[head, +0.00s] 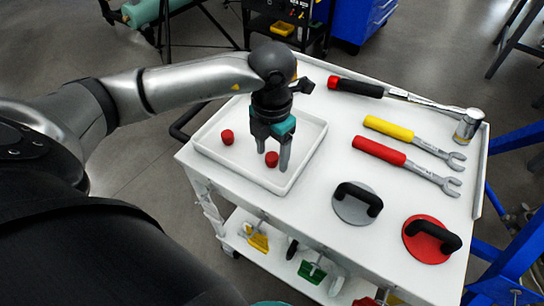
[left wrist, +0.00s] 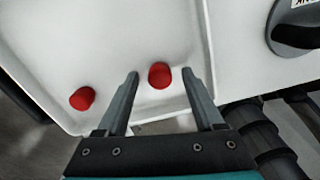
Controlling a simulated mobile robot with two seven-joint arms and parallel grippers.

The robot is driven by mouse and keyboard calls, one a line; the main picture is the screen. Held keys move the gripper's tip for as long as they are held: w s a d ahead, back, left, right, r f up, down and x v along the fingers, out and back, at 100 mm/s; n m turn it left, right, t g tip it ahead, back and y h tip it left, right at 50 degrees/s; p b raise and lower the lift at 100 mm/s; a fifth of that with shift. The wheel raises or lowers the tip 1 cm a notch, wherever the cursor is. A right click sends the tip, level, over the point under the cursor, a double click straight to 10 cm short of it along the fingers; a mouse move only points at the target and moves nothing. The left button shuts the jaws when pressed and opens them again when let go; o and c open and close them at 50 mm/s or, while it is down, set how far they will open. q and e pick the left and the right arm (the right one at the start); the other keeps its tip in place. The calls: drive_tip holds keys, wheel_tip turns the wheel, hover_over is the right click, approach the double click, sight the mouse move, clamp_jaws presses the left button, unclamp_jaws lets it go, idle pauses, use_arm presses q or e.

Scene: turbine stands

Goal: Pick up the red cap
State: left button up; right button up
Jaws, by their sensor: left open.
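Two red caps lie in the white tray (head: 313,134) on the cart. One red cap (head: 271,159) is at my left gripper (head: 274,160); the other red cap (head: 227,137) is to its left. In the head view the left gripper points down over the tray with its fingers apart. In the left wrist view the near cap (left wrist: 160,75) lies between and slightly beyond the open fingertips (left wrist: 160,74), closer to the right finger, with no clear contact. The other cap (left wrist: 82,98) lies left of the left finger. My right gripper is not in view.
On the white cart top (head: 312,205) lie a hammer (head: 400,95), a yellow wrench (head: 415,142), a red wrench (head: 405,165), a grey suction cup (head: 352,208) and a red suction cup (head: 425,245). The tray has a low raised rim.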

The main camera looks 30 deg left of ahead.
use_arm(q)
drive_tip(key=shift+c, duration=0.4)
drive_tip(key=shift+r, duration=0.1)
clamp_jaws()
idle(0.8)
